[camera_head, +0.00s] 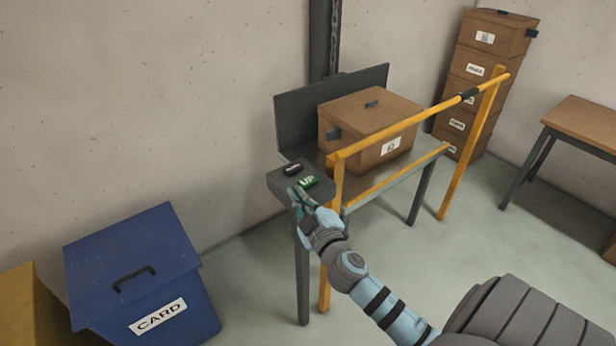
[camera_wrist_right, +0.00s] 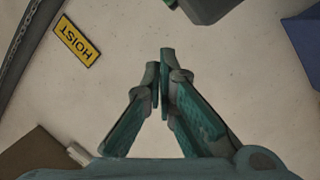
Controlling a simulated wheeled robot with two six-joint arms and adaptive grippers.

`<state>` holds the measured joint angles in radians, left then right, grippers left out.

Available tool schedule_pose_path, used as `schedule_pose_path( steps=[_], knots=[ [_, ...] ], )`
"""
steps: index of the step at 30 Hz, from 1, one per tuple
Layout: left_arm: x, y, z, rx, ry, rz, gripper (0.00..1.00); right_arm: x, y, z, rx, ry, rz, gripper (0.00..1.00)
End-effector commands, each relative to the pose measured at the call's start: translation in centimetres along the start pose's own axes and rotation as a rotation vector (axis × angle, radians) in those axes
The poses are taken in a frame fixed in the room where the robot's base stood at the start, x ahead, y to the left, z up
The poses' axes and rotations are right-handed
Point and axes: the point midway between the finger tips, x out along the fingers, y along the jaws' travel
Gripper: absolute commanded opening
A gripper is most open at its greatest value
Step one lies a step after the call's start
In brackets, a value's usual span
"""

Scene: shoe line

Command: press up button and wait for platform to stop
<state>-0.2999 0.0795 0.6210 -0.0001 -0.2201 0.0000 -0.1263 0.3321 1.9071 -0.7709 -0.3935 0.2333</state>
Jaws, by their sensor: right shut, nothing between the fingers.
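A grey control box (camera_head: 284,178) on a post carries a green button marked UP (camera_head: 308,182) and a black button (camera_head: 292,169) beside it. My right gripper (camera_head: 297,196) is at the near edge of this box, just beside the UP button; I cannot tell whether it touches it. In the right wrist view the right gripper (camera_wrist_right: 160,70) is shut and empty, its fingertips together. The grey platform (camera_head: 309,158) carries a brown box (camera_head: 370,110). My left gripper is not in view.
A yellow rail (camera_head: 410,130) stands in front of the platform. A blue CARD bin (camera_head: 135,260) is at left. Several stacked boxes (camera_head: 470,95) and a table (camera_head: 580,120) are at right. A HOIST sign (camera_wrist_right: 76,41) shows in the wrist view.

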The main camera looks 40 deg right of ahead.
Motion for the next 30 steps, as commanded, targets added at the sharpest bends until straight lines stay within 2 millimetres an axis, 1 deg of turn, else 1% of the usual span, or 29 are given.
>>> schedule_pose_path(
  steps=[1, 2, 3, 5, 6, 7, 8, 9, 10, 11, 12, 15, 18, 22, 30],
  knots=[
    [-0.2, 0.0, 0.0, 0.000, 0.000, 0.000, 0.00, 1.1, 1.7, -2.7, -0.063, 0.103, 0.031, 0.00],
    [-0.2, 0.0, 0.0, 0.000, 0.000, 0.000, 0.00, 1.7, 2.5, -4.5, -0.109, 0.174, 0.046, 0.00],
    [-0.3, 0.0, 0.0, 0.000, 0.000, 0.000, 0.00, 2.3, 3.4, -7.1, -0.183, 0.276, 0.062, 0.00],
    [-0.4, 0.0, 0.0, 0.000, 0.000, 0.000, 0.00, 3.1, 4.3, -11.2, -0.331, 0.446, 0.067, 0.00],
    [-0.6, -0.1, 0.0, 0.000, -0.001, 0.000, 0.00, 3.6, 4.5, -13.9, -0.473, 0.574, 0.047, 0.00],
    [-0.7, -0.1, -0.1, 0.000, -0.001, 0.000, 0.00, 4.1, 4.2, -15.9, -0.638, 0.686, 0.002, 0.00],
    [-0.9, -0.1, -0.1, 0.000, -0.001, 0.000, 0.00, 5.0, 3.7, -16.6, -0.844, 0.773, -0.087, 0.00],
    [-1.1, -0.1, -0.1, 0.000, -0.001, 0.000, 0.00, 6.4, 3.4, -14.8, -1.100, 0.795, -0.253, 0.00],
    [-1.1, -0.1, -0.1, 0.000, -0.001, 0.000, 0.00, 7.2, 3.7, -12.8, -1.221, 0.767, -0.361, 0.00],
    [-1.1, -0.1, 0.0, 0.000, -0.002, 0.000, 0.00, 7.7, 4.2, -11.0, -1.300, 0.727, -0.446, 0.00],
    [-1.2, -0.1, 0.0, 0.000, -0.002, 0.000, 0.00, 8.2, 5.3, -8.8, -1.377, 0.667, -0.538, 0.00],
    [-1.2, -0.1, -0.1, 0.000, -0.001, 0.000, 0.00, 8.8, 8.2, -4.7, -1.485, 0.520, -0.706, 0.00],
    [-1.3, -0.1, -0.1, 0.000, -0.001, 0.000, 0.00, 8.8, 10.4, -2.4, -1.528, 0.414, -0.801, 0.00],
    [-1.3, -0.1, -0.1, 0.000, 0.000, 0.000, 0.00, 8.6, 11.6, -1.2, -1.541, 0.358, -0.849, 0.00],
    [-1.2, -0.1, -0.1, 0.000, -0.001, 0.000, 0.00, 8.6, 11.5, -1.1, -1.542, 0.357, -0.853, 0.00]
  ],
)
